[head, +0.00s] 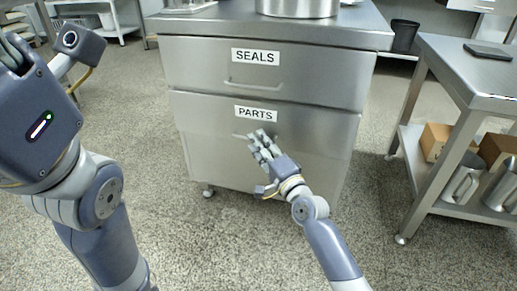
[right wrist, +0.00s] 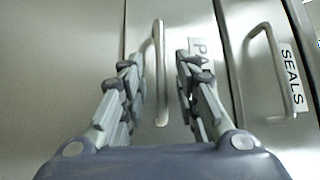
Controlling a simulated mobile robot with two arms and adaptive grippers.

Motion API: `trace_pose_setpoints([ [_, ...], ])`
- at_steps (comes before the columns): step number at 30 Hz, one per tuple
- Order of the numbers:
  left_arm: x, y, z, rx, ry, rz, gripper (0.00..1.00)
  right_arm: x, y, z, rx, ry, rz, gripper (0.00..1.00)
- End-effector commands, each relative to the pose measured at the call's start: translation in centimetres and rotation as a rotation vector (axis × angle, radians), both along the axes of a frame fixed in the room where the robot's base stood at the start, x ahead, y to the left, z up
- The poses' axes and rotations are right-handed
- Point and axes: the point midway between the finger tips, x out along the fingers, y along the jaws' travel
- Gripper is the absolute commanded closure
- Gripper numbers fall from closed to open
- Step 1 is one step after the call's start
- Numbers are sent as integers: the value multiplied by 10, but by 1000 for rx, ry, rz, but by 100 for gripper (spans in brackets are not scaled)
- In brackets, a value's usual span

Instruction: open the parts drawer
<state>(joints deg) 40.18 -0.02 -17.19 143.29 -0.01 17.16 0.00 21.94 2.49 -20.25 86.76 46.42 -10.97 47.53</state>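The parts drawer (head: 205,112) is the lower labelled drawer of the steel cabinet in the head view, and it is shut. Its bar handle (right wrist: 161,75) stands between my right gripper's fingers in the right wrist view. My right gripper (head: 257,141) is in front of this drawer, just under the PARTS label (head: 256,113). Its fingers (right wrist: 158,66) are apart, one on each side of the handle, with gaps showing. The gripper hides part of the handle in the head view. My left gripper (head: 12,52) is at the upper left edge, partly cut off, far from the drawer.
The seals drawer (head: 200,65) above is shut, and its handle (right wrist: 265,70) shows in the right wrist view. A steel table (head: 470,75) with boxes and metal jugs on its lower shelf stands at right. The speckled floor before the cabinet is clear.

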Motion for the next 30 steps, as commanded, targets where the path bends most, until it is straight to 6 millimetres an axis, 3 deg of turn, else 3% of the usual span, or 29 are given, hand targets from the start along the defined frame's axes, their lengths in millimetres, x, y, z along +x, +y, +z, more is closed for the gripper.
trace_pose_setpoints([
  [11, 0, 0, -3, 1, 0, 0, 60, 6, 4, 2, 0, 0, 0, 71],
  [15, 0, 0, -3, 1, 0, 0, 60, 6, 3, 1, 0, 0, 0, 98],
  [16, 0, 0, -3, 1, 0, 0, 60, 6, 3, 1, 0, 0, 0, 100],
  [25, 0, 0, -1, 1, 0, 0, 60, 4, 4, 1, -1, 1, 1, 100],
  [30, 0, 0, 10, 1, 1, 1, 60, -5, 7, 3, 0, 4, 1, 100],
])
